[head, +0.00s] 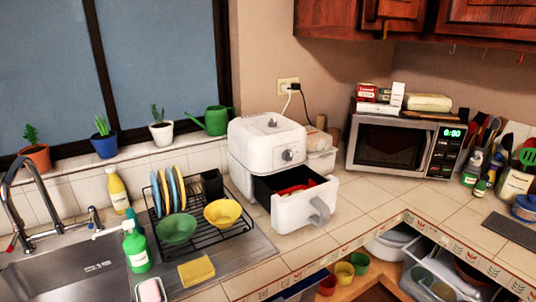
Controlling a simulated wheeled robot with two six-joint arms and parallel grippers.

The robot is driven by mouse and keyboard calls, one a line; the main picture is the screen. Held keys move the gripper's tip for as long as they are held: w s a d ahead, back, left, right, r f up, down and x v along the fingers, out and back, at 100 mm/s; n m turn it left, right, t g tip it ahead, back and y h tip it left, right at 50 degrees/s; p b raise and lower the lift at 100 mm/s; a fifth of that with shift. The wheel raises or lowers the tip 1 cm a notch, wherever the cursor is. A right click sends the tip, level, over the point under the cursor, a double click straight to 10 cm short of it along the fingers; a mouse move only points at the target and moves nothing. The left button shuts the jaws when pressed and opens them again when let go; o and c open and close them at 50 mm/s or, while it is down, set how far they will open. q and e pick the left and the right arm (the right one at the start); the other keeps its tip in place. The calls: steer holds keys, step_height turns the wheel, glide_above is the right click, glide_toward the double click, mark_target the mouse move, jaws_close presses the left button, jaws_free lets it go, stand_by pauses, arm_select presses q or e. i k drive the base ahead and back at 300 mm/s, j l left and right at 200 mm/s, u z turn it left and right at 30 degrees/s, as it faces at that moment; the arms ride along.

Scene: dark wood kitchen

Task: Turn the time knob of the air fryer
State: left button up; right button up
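The air fryer (262,140) is white and boxy and stands on the tiled counter near the middle of the head view. A round grey knob (288,155) sits on its upper front; I cannot tell from here whether it is the time knob, and its marks are too small to read. Another small knob-like part (272,122) shows on the sloped top. The air fryer's drawer (297,211) is pulled out, with a grey handle at its front and something red in its dark inside. Neither of my grippers is in view.
A dish rack (208,243) with plates and bowls stands left of the air fryer, beside the sink (92,268). A microwave (400,145) stands to the right. The counter (372,205) between air fryer and microwave is clear in front. Open shelves with containers lie below.

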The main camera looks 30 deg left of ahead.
mark_target(287, 155)
steer(key=u, duration=0.95)
